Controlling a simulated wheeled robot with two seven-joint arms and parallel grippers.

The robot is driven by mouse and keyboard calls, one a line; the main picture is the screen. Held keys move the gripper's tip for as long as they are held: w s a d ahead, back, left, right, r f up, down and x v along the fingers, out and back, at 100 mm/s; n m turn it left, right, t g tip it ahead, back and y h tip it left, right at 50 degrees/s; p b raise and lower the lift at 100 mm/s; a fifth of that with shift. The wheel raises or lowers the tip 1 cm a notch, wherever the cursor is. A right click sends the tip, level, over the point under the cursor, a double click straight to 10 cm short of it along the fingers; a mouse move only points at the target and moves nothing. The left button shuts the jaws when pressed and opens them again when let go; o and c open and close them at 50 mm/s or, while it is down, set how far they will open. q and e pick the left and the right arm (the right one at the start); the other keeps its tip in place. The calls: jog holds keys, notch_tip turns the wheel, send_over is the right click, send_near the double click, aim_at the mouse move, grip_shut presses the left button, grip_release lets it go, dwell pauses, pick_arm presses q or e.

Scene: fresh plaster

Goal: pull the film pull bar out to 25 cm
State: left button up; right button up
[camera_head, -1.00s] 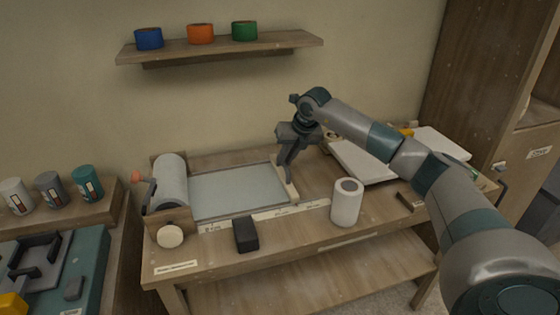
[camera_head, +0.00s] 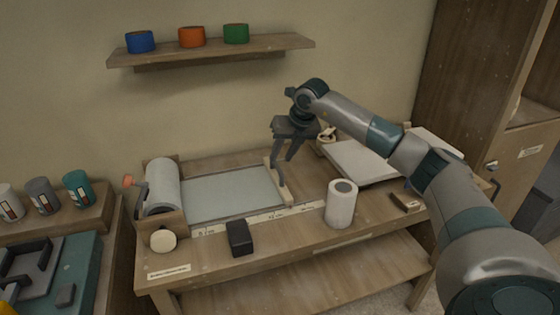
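The film pull bar (camera_head: 287,194) is a pale wooden strip across the right end of the grey film sheet (camera_head: 230,194). The film comes from the roll (camera_head: 163,184) at the table's left end. A pale scale strip (camera_head: 245,221) runs along the film's front side. My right gripper (camera_head: 283,172) points down at the bar from above, its fingers seen apart. One fingertip reaches down at the bar and hides part of it; whether it touches cannot be told. My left gripper is not in view.
A white cylinder (camera_head: 341,206) stands right of the bar, near the front. A black block (camera_head: 239,238) lies in front of the scale. A white board (camera_head: 362,162) lies on the right. A shelf (camera_head: 215,52) with coloured rolls hangs above.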

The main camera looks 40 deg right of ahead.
pick_arm(q)
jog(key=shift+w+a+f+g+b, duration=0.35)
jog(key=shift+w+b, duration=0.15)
jog(key=shift+b, duration=0.6)
pick_arm(e)
jog(key=v, duration=1.4)
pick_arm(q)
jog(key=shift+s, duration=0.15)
pick_arm(e)
jog(key=shift+s+d, duration=0.1)
jog(key=shift+s, duration=0.05)
